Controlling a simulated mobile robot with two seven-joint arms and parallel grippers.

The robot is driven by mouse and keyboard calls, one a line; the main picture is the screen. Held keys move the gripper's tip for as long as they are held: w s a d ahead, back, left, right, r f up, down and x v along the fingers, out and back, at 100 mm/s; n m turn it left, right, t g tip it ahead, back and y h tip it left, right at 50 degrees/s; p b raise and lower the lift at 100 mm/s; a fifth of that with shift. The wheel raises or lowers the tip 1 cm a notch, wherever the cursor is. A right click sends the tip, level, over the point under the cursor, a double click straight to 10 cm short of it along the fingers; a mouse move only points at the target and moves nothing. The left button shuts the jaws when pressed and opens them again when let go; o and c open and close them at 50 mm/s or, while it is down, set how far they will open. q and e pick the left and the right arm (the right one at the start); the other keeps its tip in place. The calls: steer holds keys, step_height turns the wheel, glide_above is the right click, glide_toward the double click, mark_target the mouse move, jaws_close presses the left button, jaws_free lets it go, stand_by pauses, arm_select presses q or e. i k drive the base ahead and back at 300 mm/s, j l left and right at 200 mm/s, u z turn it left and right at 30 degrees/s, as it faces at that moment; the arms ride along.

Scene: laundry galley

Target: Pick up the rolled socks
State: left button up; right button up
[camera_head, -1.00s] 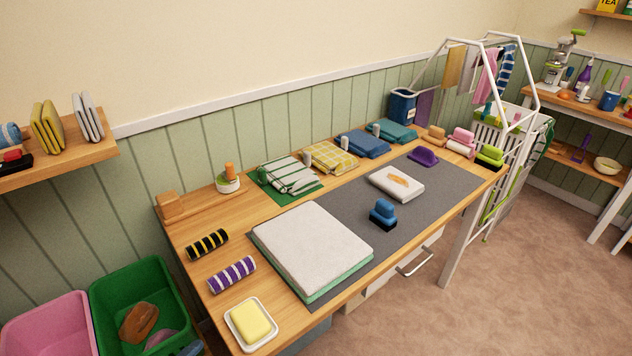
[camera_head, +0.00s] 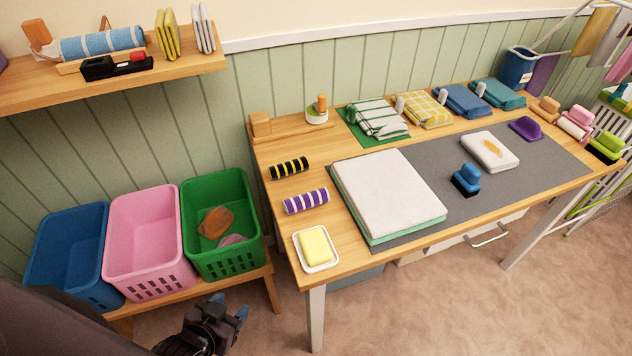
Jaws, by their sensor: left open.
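Two striped rolls that look like rolled socks lie apart at the left end of the wooden table. One is black and yellow (camera_head: 289,168). The other, purple and white (camera_head: 306,201), lies nearer the front. My left gripper (camera_head: 230,307) is at the bottom of the view, low in front of the basket bench and left of the table. It is open, with nothing seen between its fingers, and is well apart from both rolls. My right gripper is not in view.
A yellow soap in a white dish (camera_head: 316,264) sits at the table's front left corner. Folded white and green towels (camera_head: 388,195) lie right of the rolls. Blue (camera_head: 68,250), pink (camera_head: 148,240) and green (camera_head: 220,222) baskets stand left of the table. A shelf (camera_head: 190,72) hangs above them.

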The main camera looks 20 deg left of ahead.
mark_target(313, 199)
steer(key=k+j+u, duration=0.15)
steer(key=j+u, duration=0.15)
steer(key=u, duration=0.15)
steer(key=k+j+u, duration=0.1)
steer(key=j+u, duration=0.75)
steer(key=k+l+z, duration=0.15)
steer(key=z, duration=0.35)
steer(key=k+l+z, duration=0.15)
steer(key=l+z, duration=0.2)
steer(key=z, duration=0.15)
